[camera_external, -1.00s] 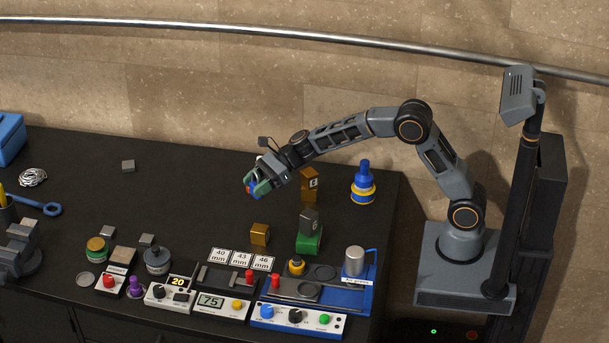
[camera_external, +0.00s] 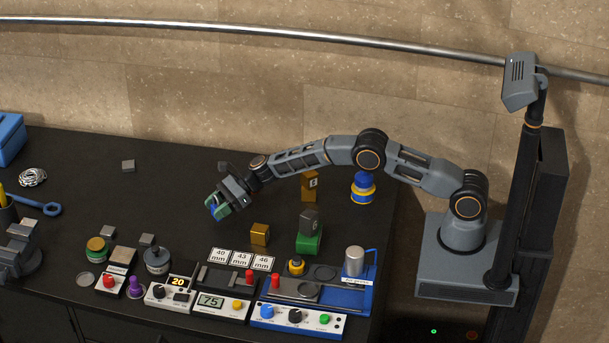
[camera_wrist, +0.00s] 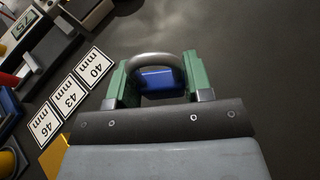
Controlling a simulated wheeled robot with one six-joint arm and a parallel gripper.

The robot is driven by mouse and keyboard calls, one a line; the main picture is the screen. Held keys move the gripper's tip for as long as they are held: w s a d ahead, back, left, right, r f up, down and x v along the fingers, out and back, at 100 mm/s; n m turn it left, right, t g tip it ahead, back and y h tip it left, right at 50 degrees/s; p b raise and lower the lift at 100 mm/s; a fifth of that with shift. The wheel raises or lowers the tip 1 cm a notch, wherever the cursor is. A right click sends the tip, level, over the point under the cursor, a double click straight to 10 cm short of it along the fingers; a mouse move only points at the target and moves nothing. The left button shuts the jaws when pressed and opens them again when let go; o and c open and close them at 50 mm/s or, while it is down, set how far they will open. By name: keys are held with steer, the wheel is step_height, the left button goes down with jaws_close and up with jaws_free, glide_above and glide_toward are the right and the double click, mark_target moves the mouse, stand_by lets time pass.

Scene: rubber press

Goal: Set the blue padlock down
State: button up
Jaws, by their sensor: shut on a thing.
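The blue padlock (camera_external: 213,211) is between the green-padded fingers of my gripper (camera_external: 217,206), above the dark bench top. In the wrist view the padlock's blue body (camera_wrist: 158,80) and its grey curved shackle (camera_wrist: 150,60) show between the two green fingers (camera_wrist: 157,82). The gripper is shut on it. The padlock's lower side is hidden, and I cannot tell how far it is from the bench top (camera_external: 190,200).
A gold cube (camera_external: 260,234) stands right of the gripper, with the 40, 43 and 46 mm cards (camera_external: 241,259) in front. A grey block on a green one (camera_external: 309,242), a brown block (camera_external: 309,187) and a blue-yellow piece (camera_external: 363,188) stand further right.

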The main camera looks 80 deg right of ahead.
steer(key=shift+f+p, duration=0.3)
steer(key=shift+f, duration=1)
steer(key=shift+f, duration=0.25)
steer(key=o, duration=1)
steer(key=shift+c, duration=0.2)
steer(key=shift+r, duration=0.2)
